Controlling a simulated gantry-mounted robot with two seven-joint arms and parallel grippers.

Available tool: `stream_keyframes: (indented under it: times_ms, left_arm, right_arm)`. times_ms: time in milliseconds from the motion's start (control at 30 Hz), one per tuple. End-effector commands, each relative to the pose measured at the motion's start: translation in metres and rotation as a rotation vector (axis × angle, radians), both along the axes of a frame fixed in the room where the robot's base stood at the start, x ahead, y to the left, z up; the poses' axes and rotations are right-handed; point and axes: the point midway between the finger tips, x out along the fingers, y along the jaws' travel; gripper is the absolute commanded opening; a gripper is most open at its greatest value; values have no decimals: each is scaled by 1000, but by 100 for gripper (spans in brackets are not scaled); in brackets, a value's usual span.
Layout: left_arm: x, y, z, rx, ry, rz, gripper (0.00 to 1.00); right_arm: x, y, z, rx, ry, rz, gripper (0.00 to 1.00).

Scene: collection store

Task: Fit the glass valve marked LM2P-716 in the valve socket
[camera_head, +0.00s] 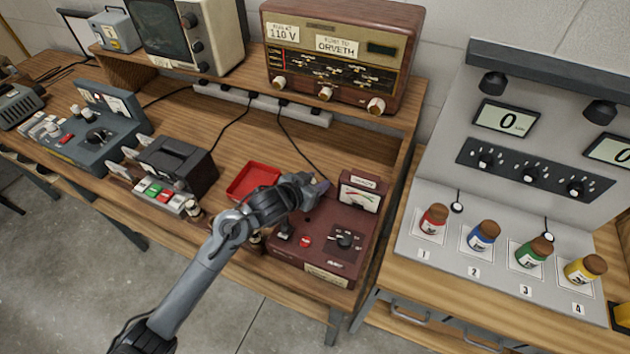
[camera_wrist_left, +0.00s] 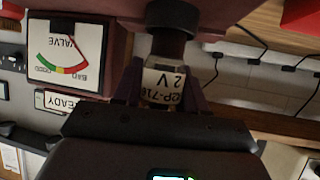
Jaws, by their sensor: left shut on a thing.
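My left gripper (camera_head: 322,187) is over the maroon valve tester (camera_head: 322,222) on the bench. In the left wrist view my left gripper (camera_wrist_left: 163,92) is shut on a glass valve (camera_wrist_left: 162,82) with a pale label, partly readable as "2P-716" and "2 V". Its dark base (camera_wrist_left: 174,44) points away from the gripper to the tester's maroon surface. I cannot tell whether the base is in the socket, which is hidden. The tester's meter (camera_head: 360,195) stands beside the gripper; its dial (camera_wrist_left: 64,57) and a "READY" sign (camera_wrist_left: 61,103) show in the left wrist view. My right gripper is not in view.
A red tray (camera_head: 252,180) lies left of the tester. A large radio (camera_head: 340,50) stands on the shelf behind. Several coloured jars (camera_head: 483,236) stand on the right-hand bench. Cables hang behind the tester.

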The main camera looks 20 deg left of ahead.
Motion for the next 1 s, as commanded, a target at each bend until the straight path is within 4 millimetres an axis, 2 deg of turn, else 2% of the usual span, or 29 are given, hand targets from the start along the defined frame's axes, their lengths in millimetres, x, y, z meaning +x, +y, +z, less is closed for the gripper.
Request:
stream_keyframes:
  times_ms: [1000]
  left_arm:
    - [0, 0, -14, 0, 0, -1, 7]
  right_arm:
    - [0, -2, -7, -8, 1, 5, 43]
